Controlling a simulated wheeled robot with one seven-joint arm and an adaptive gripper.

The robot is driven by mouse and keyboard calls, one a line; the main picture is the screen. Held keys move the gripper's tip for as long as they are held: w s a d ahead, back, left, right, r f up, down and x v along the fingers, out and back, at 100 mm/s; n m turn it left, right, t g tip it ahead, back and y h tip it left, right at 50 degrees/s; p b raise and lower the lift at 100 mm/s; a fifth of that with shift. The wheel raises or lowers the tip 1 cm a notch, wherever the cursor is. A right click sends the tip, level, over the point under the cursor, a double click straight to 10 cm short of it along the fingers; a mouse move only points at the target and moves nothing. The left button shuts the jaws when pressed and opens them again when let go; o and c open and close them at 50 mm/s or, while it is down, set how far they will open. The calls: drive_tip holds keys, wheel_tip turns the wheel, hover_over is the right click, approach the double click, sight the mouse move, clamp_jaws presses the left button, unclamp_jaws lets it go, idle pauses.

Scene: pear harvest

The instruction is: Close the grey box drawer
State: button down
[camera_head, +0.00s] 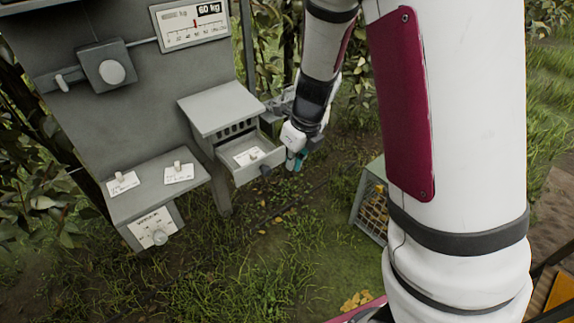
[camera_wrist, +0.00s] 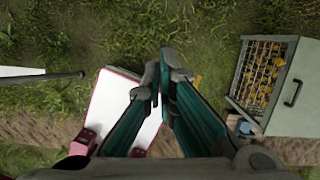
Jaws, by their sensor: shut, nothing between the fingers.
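The grey box (camera_head: 220,108) is fixed to the grey panel in the head view. Its drawer (camera_head: 250,160) stands pulled out below the box top, with a white label card inside and a dark knob (camera_head: 265,170) on its front. My gripper (camera_head: 297,162) is just right of the drawer front, pointing down and partly hidden by its own wrist. In the wrist view its teal fingers (camera_wrist: 165,68) meet at the tips, with nothing held, over grass. A pale edge with a dark rod (camera_wrist: 55,76) shows at the left there; I cannot tell if it is the drawer.
A lower shelf (camera_head: 158,185) with label cards and a scale dial (camera_head: 194,26) are on the panel. Grass lies between drawer and crate.

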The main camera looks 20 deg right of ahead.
sight(247, 154)
drive_tip(key=w+a+f+b, duration=0.1)
drive_tip(key=w+a+f, duration=0.1)
drive_tip(key=w+f, duration=0.3)
drive_tip(key=shift+x, duration=2.1)
drive_tip(key=shift+a, duration=0.15)
drive_tip(key=w+a+b, duration=0.1)
drive_tip(key=w, duration=0.3)
drive_tip(key=w+a+b, duration=0.1)
drive_tip(key=w, duration=0.3)
drive_tip(key=w+a+b, duration=0.2)
drive_tip(key=w, duration=0.2)
drive_tip(key=shift+w+f, duration=0.2)
drive_tip(key=shift+w, duration=0.15)
drive_tip(key=shift+w+a, duration=0.15)
drive_tip(key=shift+w, duration=0.15)
drive_tip(key=shift+w+r, duration=0.1)
drive_tip(key=shift+r, duration=0.15)
